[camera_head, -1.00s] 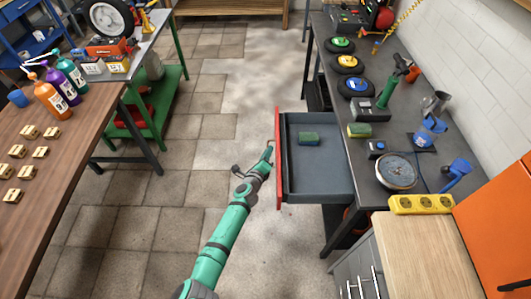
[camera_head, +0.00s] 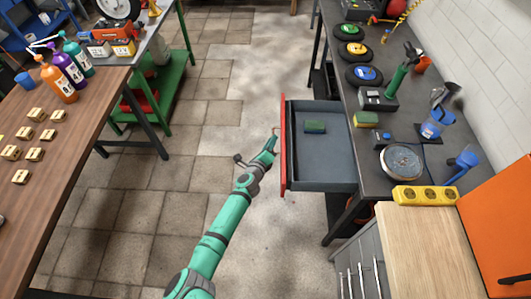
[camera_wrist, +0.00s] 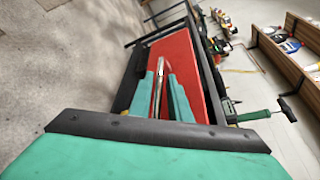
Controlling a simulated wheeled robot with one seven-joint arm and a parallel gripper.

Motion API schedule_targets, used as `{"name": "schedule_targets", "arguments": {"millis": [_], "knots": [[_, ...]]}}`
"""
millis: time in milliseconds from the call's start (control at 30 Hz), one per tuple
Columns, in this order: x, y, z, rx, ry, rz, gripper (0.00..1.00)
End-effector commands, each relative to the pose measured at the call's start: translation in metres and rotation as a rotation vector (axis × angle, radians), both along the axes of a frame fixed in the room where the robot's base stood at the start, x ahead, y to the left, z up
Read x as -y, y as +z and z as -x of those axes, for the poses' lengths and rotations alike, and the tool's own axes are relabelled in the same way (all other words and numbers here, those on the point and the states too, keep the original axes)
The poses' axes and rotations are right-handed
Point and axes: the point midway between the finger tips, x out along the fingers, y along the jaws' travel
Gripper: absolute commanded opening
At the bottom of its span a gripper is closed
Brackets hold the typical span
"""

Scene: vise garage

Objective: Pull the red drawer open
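The red drawer (camera_head: 284,150) stands pulled well out from under the dark workbench, with its grey inside open to view. My gripper (camera_head: 275,134) is at the outer side of the red front. In the wrist view, my two teal fingers (camera_wrist: 163,95) lie close on both sides of the metal drawer handle (camera_wrist: 160,72) and appear shut on it. The red front (camera_wrist: 190,68) fills the space behind them. The exact finger contact is small and hard to see.
The workbench (camera_head: 345,95) on the right carries discs, tools and a yellow socket strip (camera_head: 425,195). A wooden table (camera_head: 85,120) with bottles and brass-coloured blocks stands at the left. The tiled floor (camera_head: 150,215) between them is clear.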

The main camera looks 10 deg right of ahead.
Motion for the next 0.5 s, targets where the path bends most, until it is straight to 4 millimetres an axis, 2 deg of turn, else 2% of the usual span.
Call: {"name": "schedule_targets", "arguments": {"millis": [500], "knots": [[-0.030, 0.013, 0.052, 0.000, 0.004, 0.000, 0.17]]}}
